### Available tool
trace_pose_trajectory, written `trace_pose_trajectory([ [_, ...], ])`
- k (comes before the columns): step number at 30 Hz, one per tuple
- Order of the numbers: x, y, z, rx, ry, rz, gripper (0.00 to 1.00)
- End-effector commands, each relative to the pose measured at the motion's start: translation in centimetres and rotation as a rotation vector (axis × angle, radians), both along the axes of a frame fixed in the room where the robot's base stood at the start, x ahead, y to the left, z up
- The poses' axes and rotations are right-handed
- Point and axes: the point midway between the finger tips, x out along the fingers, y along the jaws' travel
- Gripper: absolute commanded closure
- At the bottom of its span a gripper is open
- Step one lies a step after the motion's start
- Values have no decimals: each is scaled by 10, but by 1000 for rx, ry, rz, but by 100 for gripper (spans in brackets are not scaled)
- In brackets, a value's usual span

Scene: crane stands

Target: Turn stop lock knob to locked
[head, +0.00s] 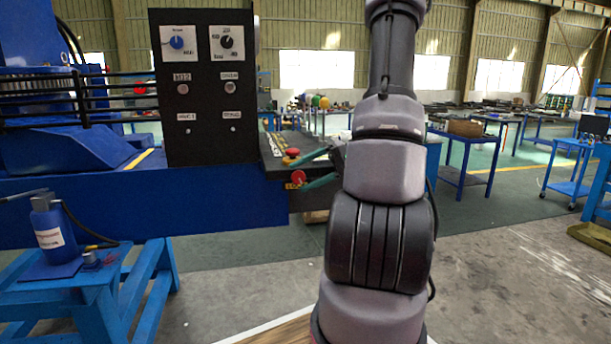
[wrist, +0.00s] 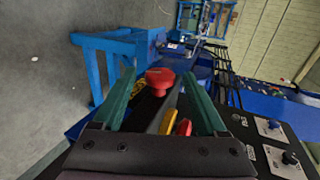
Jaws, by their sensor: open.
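A red knob (head: 299,177), which looks like the stop lock knob, is on the front face of the black control box, with a yellow label beside it. It also shows in the wrist view as a red knob (wrist: 160,78) with a wide head. My gripper (head: 304,174) has green fingers and is open. In the wrist view the fingers (wrist: 160,84) stand on either side of the knob, with gaps visible on both sides. I cannot tell how far the knob is turned, and its label is not readable.
A second red button (head: 291,153) sits on top of the control box, close to my upper finger. A black panel (head: 210,88) with two dials stands to the left. A blue stand (head: 120,285) with a blue bottle (head: 50,232) is at lower left. The floor to the right is open.

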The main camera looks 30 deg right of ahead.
Motion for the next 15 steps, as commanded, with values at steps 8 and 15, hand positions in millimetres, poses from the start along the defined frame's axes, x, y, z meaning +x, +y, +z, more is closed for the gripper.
trace_pose_trajectory([
  [8, -9, -35, 14, -1, -2, -5, 25],
  [15, -22, -76, 31, -2, -1, -4, 25],
])
